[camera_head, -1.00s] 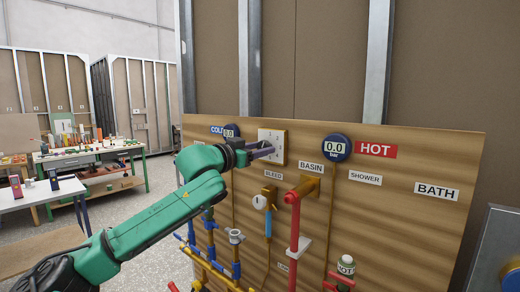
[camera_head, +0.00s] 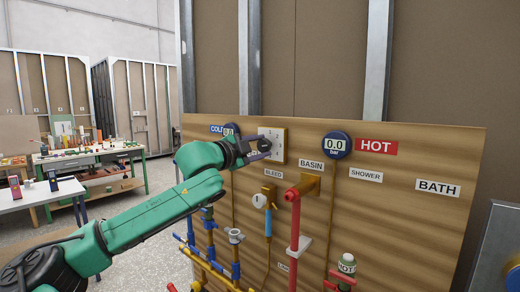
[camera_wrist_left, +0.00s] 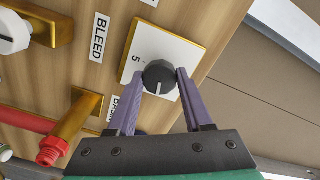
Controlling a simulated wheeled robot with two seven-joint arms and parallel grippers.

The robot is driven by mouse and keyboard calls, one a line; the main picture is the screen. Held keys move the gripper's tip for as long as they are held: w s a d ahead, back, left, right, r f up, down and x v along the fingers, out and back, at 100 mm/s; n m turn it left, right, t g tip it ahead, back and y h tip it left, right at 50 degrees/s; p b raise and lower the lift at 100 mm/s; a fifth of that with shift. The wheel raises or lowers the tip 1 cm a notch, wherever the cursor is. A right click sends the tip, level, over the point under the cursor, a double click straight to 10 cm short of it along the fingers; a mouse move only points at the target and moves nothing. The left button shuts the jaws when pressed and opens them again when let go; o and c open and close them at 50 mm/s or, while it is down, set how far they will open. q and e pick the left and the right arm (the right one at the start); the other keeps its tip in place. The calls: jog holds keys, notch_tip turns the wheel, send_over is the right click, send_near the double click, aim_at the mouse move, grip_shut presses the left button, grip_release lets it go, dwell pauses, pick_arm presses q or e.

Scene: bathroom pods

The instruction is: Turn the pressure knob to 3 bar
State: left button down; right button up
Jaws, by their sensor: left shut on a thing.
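The pressure knob (camera_wrist_left: 160,77) is round and dark, with a pale pointer line, on a white plate with a yellow edge (camera_wrist_left: 165,45). A "5" mark shows on the plate in the wrist view; the other marks there are hidden or unclear. The plate (camera_head: 279,134) also shows on the wooden board in the head view. My left gripper (camera_head: 263,149) has its purple fingers on either side of the knob and is shut on it. In the wrist view the pointer line faces down, toward the gripper's palm. My right gripper is not in view.
The round HOT gauge (camera_head: 336,146) reads 0.0 bar. The COLD gauge (camera_head: 229,130) is partly hidden by my wrist. Below the plate are the BLEED valve (camera_head: 262,201) and a red BASIN pipe (camera_head: 294,225). A cluttered workbench (camera_head: 88,160) stands at the far left.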

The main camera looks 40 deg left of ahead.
pick_arm(q)
jog(key=shift+m, duration=1.2)
jog(key=shift+c, duration=1.5)
grip_release()
jog(key=s+b, duration=0.1)
jog(key=b, duration=0.2)
jog(key=s+f+b, duration=0.1)
jog(key=s+b, duration=0.1)
jog(key=b, duration=0.1)
jog(key=shift+s, duration=0.2)
jog(key=b, duration=0.4)
send_near(262, 150)
jog(key=s, duration=0.2)
jog(key=s+r, duration=0.1)
jog(key=s, duration=0.2)
jog(key=shift+s, duration=0.15)
